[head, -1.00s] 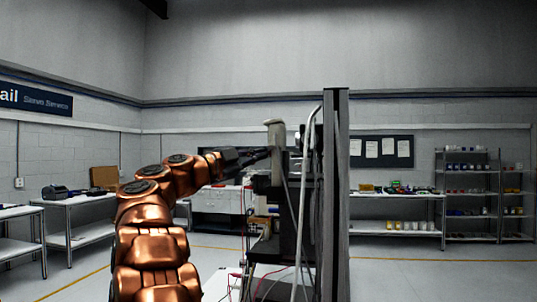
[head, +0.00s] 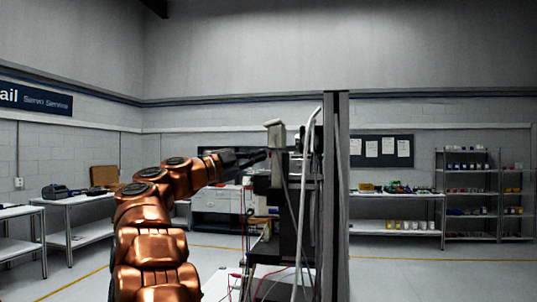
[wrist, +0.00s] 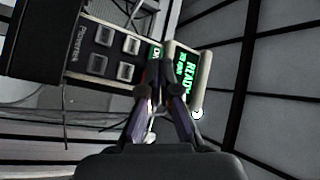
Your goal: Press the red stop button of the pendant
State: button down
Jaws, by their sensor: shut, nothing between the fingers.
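The pendant (head: 276,136) is a pale box seen nearly edge-on in the head view, standing slightly tilted beside the dark equipment column. In the wrist view the pendant (wrist: 203,82) shows a pale casing and a dark screen with green "READY" text. I cannot make out the red stop button in either view; my fingers cover part of the pendant. My gripper (wrist: 160,65) is shut and empty, its fingertips in front of the pendant's left part. In the head view my gripper (head: 264,155) reaches the pendant's left side; I cannot tell whether it touches.
A dark post (head: 336,200) and a pale cable (head: 303,190) stand right of the pendant. Benches (head: 80,200) and shelves (head: 468,185) line the back, with open floor before them.

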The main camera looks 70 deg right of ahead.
jog(key=shift+w, duration=0.2)
jog(key=shift+w+a+p, duration=0.2)
jog(key=shift+w+p, duration=0.65)
jog(key=shift+w, duration=0.65)
jog(key=shift+w+a+p, duration=0.15)
jog(key=shift+w+p, duration=0.7)
jog(key=shift+w, duration=0.6)
